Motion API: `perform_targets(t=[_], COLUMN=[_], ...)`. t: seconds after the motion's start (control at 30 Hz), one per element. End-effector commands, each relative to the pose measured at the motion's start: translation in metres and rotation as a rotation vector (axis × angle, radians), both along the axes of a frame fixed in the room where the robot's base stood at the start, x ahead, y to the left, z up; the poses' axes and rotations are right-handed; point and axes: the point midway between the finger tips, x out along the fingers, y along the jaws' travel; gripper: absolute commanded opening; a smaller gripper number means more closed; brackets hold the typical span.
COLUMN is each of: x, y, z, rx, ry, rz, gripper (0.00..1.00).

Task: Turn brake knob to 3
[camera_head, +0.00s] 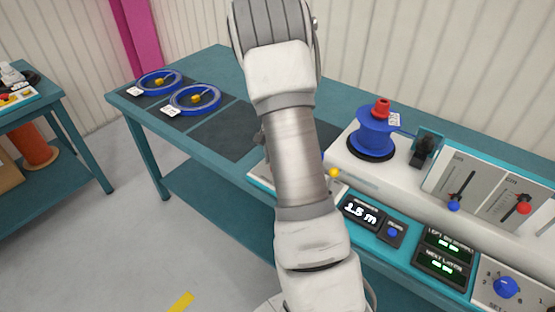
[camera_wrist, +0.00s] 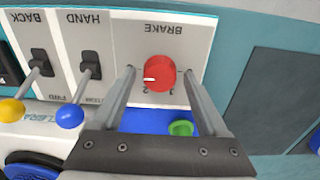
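The red brake knob (camera_wrist: 160,73) sits on a grey panel (camera_wrist: 172,40) whose BRAKE label reads upside down in the wrist view. A white pointer mark on the knob points left in the picture. Small numerals show just below the knob; one looks like a 2, the others are too small or covered to read surely. My gripper (camera_wrist: 159,75) is open, with one finger on each side of the knob and a visible gap to it on both sides. In the head view my arm hides the gripper and the brake knob.
In the wrist view, a yellow-ball lever (camera_wrist: 12,110) and a blue-ball lever (camera_wrist: 70,116) stand left of the knob, and a green button (camera_wrist: 181,128) is below. In the head view, a blue reel (camera_head: 376,134) and a length display (camera_head: 360,212) are right of my arm.

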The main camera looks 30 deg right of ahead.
Motion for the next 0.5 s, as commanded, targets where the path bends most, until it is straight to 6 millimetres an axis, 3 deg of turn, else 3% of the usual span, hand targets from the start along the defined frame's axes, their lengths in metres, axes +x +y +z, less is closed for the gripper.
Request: perform_targets(t=[0.33,0.5], x=[0.000,0.001], y=[0.000,0.000], z=[0.003,0.026], rx=[-0.001,-0.002], ry=[0.000,-0.003], rz=[0.002,0.003], gripper=[0.80,0.80])
